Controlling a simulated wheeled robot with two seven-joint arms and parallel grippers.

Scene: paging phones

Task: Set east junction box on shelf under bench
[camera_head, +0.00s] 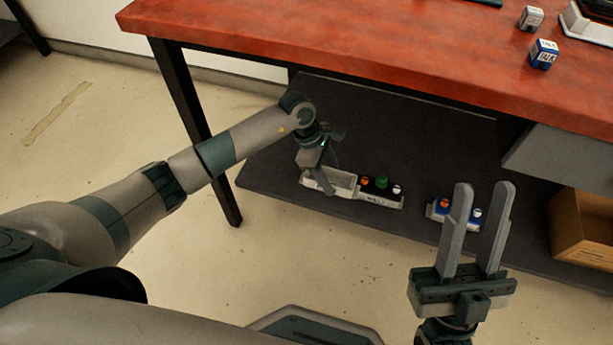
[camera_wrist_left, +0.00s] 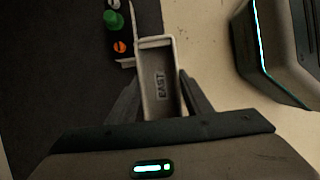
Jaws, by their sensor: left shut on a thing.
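The east junction box (camera_wrist_left: 160,75) is a pale open-topped box marked EAST inside. It sits between the fingers of my left gripper (camera_wrist_left: 157,100) in the left wrist view. In the head view, my left gripper (camera_head: 320,178) is shut on the east junction box (camera_head: 342,182) at the front edge of the dark shelf (camera_head: 290,150) under the bench (camera_head: 350,40). I cannot tell whether the box rests on the shelf or hangs just above it. My right gripper (camera_head: 479,195) is open and empty, in front of the shelf.
A box with orange, green and white knobs (camera_head: 382,198) stands close to the right of the east box. A cardboard box (camera_head: 585,235) is at the shelf's right. The shelf behind is clear.

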